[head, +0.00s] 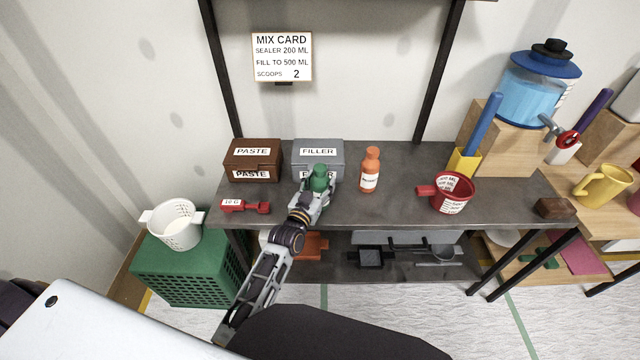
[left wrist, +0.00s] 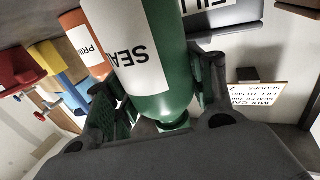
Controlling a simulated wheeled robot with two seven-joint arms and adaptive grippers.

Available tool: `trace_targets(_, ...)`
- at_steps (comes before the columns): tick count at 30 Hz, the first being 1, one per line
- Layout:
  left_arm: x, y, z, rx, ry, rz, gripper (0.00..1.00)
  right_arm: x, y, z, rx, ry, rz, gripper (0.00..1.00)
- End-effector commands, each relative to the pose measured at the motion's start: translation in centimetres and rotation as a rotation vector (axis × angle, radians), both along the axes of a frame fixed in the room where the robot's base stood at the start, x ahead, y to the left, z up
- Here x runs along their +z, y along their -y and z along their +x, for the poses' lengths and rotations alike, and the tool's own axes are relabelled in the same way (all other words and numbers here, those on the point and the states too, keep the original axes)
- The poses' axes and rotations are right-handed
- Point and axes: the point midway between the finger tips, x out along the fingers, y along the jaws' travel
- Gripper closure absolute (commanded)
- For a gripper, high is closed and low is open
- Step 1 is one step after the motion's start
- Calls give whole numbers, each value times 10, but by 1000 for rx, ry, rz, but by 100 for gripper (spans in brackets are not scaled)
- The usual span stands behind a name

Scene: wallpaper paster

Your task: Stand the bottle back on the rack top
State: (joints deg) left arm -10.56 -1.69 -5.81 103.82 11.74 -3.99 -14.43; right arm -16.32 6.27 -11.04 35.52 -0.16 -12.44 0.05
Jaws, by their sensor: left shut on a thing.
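A green bottle (head: 319,178) with a white label starting "SEAL" is held in my left gripper (head: 314,190), in front of the grey FILLER box on the rack top (head: 392,190). In the left wrist view the bottle (left wrist: 170,85) sits between the two fingers of the left gripper (left wrist: 158,100), which are shut on it near its neck end. The bottle looks roughly upright, cap up. Its base is hidden, so I cannot tell whether it touches the rack top. My right gripper is not in view.
An orange bottle (head: 370,170) stands right of the held bottle. The brown PASTE box (head: 252,160), grey FILLER box (head: 327,147), red scoop (head: 245,206) and red measuring cup (head: 453,194) are also on the rack top. The surface between orange bottle and red cup is bare.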

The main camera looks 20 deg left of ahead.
Motion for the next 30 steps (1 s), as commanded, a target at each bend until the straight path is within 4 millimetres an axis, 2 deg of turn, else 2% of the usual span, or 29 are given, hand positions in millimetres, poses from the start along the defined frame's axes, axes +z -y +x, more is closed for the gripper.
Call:
trace_targets(1, 0, 0, 0, 0, 3, 0, 84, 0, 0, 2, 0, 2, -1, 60)
trace_targets(2, -1, 0, 0, 0, 0, 0, 42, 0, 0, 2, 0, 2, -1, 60)
trace_targets(6, -1, 0, 0, 0, 0, 0, 24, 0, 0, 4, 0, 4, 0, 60)
trace_targets(13, -1, 0, 0, 0, 0, 0, 24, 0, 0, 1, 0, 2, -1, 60)
trace_targets(20, 3, 0, 0, 0, 1, 0, 24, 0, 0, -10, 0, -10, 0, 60)
trace_targets(24, 1, -1, -5, 0, -1, 0, 24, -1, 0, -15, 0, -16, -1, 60)
trace_targets(30, 0, -2, -19, 0, -2, 0, 24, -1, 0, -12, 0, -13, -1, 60)
